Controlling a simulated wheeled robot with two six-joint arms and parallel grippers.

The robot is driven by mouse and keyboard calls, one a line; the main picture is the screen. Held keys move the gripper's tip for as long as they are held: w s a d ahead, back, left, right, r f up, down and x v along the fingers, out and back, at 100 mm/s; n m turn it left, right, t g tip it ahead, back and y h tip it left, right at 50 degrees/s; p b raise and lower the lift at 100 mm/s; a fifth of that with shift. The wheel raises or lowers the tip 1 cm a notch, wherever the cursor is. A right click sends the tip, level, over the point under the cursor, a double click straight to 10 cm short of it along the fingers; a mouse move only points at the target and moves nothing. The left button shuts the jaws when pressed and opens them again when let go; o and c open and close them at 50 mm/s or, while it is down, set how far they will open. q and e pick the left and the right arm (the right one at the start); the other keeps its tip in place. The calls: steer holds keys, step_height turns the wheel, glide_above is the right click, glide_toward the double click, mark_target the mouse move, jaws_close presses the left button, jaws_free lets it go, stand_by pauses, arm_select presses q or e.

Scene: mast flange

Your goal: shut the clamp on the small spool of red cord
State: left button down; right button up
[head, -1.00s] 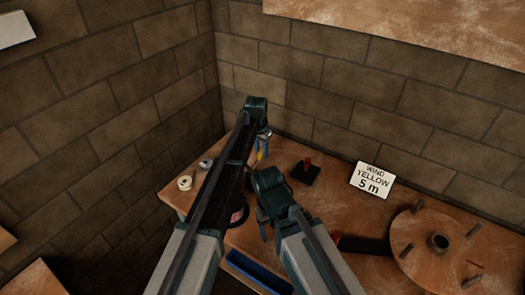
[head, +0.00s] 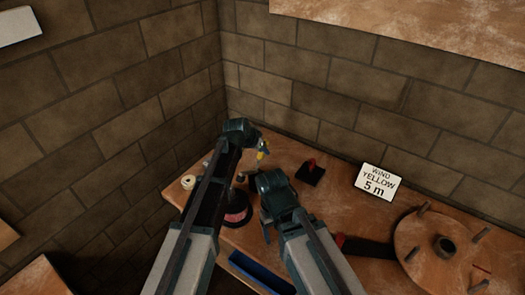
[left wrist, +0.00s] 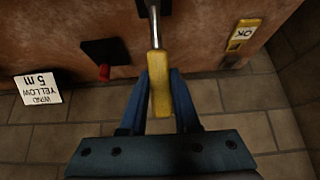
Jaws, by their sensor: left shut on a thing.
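My left gripper (left wrist: 160,95) is shut on a yellow handle (left wrist: 161,98) at the end of a metal rod (left wrist: 154,28); it looks like the clamp's lever. In the head view the yellow handle (head: 261,155) shows small beyond my left wrist. The clamp's body is mostly hidden by my arms in the head view and cut off at the top of the wrist view. A dark spool with a reddish face (head: 236,216) sits on the bench beside my left arm; whether it is the small red one is unclear. My right gripper (head: 266,226) hangs over the bench, its jaws unclear.
A black block with a red knob (head: 311,171) and a "WIND YELLOW 5 m" sign (head: 378,182) stand at the back. A round pegged wooden disc (head: 440,250) is at right, a blue tray (head: 260,272) at front. A pale roll (head: 188,182) lies at the left edge. A yellow OK tag (left wrist: 243,34) shows in the wrist view.

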arm_select(q)
steer(key=shift+s, duration=0.1)
steer(key=c, duration=0.6)
jaws_free()
steer(key=shift+c, duration=0.2)
steer(key=p+v, duration=1.1)
steer(key=v, duration=0.3)
steer(key=shift+f, duration=0.1)
